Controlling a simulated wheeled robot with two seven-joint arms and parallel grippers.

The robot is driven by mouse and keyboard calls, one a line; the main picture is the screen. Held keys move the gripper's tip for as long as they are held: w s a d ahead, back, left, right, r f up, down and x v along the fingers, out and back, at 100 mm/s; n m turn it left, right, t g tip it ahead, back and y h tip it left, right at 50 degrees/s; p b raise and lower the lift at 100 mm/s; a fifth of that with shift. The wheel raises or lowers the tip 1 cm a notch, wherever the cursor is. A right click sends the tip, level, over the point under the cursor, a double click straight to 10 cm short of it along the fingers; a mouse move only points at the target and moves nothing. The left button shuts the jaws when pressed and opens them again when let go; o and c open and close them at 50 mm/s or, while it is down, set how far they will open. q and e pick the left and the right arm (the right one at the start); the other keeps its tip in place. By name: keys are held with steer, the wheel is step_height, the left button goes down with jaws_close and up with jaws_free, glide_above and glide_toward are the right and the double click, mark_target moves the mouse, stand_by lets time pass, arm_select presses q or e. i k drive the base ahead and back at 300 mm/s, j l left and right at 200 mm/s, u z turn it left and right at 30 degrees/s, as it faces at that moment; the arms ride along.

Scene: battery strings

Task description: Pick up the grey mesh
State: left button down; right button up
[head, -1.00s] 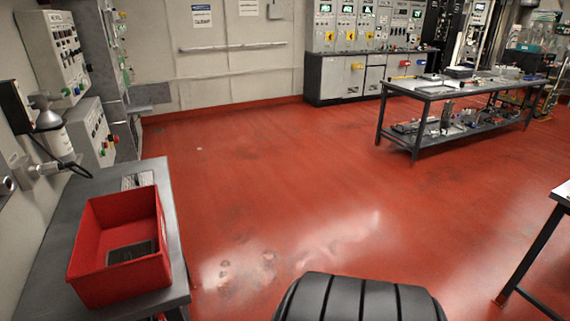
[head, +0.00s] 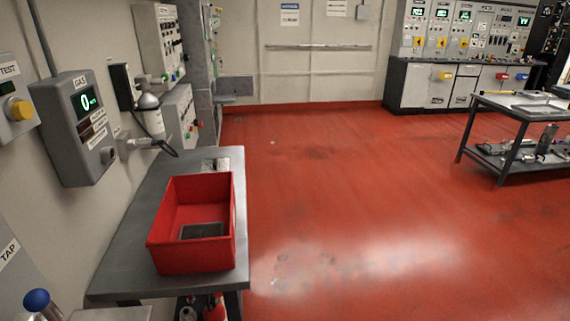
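A red open bin (head: 157,243) stands on a grey table (head: 120,262) at the left of the head view. A flat dark grey rectangular piece (head: 202,231) lies on the bin's floor. A small flat grey-and-white piece (head: 215,165) lies on the table behind the bin. I cannot tell from this distance which of these is the grey mesh. Neither of my grippers is in view.
A grey gas box (head: 80,125) and a control panel (head: 160,45) are on the left wall. A blue-topped object (head: 37,300) is at the bottom left. Another table (head: 510,104) with items stands at the right. The red floor (head: 340,190) between is clear.

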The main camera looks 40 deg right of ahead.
mark_target(216, 164)
steer(key=z, duration=0.85)
steer(key=i, duration=0.1)
